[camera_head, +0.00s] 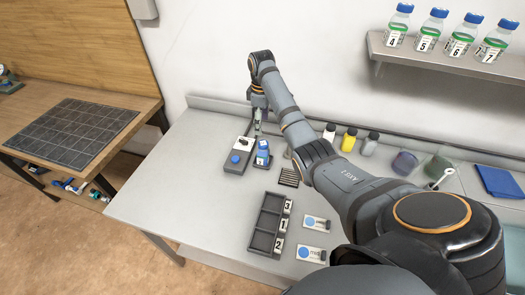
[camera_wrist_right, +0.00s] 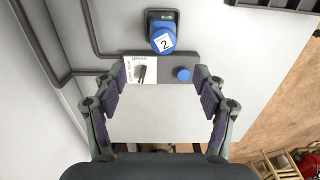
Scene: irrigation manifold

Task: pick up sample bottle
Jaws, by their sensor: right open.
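A blue-topped item marked 2 (camera_head: 263,155), which appears to be the sample bottle, stands in a dark holder on the grey table. The right wrist view shows its blue top with a white "2" label (camera_wrist_right: 163,38), beyond the grey control box. My right gripper (camera_head: 259,112) is over the back of the table, behind the box and bottle. In the right wrist view it (camera_wrist_right: 157,95) is open, with nothing between its fingers. The grey control box (camera_wrist_right: 215,68) with a blue button (camera_wrist_right: 183,74) lies just past the fingertips. My left gripper is out of view.
A rack (camera_head: 254,243) with compartments marked 3, 1 and 2 stands in front. Yellow (camera_head: 348,140) and white containers line the back. A wall shelf (camera_head: 450,60) holds several blue-capped bottles (camera_head: 431,30). The table's left part is clear. My right arm crosses the table.

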